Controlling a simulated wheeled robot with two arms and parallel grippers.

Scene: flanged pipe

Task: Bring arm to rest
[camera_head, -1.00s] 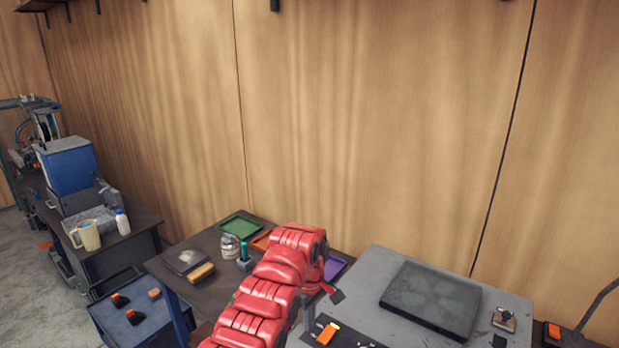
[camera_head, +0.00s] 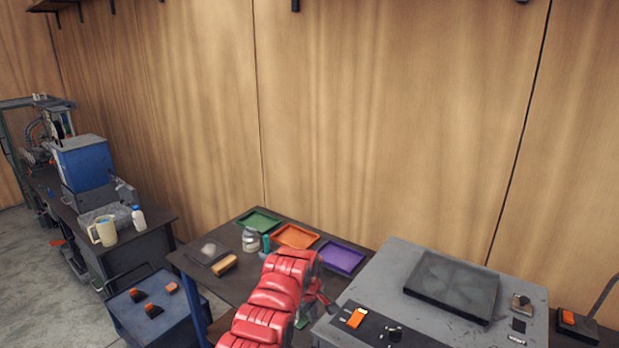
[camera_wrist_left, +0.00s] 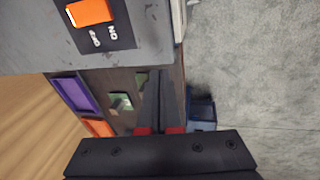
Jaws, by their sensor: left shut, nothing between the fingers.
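My red left arm (camera_head: 272,300) reaches up from the bottom middle of the head view, bent at its top, in front of the dark table. My left gripper (camera_head: 322,302) hangs down from it, partly hidden, beside the left edge of the grey bench. In the left wrist view the dark fingers of this gripper (camera_wrist_left: 162,78) lie together, shut and empty. The dark table and the carpet show beyond them. My right gripper is in neither view. No flanged pipe can be made out.
Green (camera_head: 258,221), orange (camera_head: 295,236) and purple (camera_head: 341,256) trays lie on the dark table. The grey bench (camera_head: 385,275) at right holds a dark slab (camera_head: 452,287) and an orange switch (camera_head: 356,318). A blue cart (camera_head: 125,312) stands at lower left.

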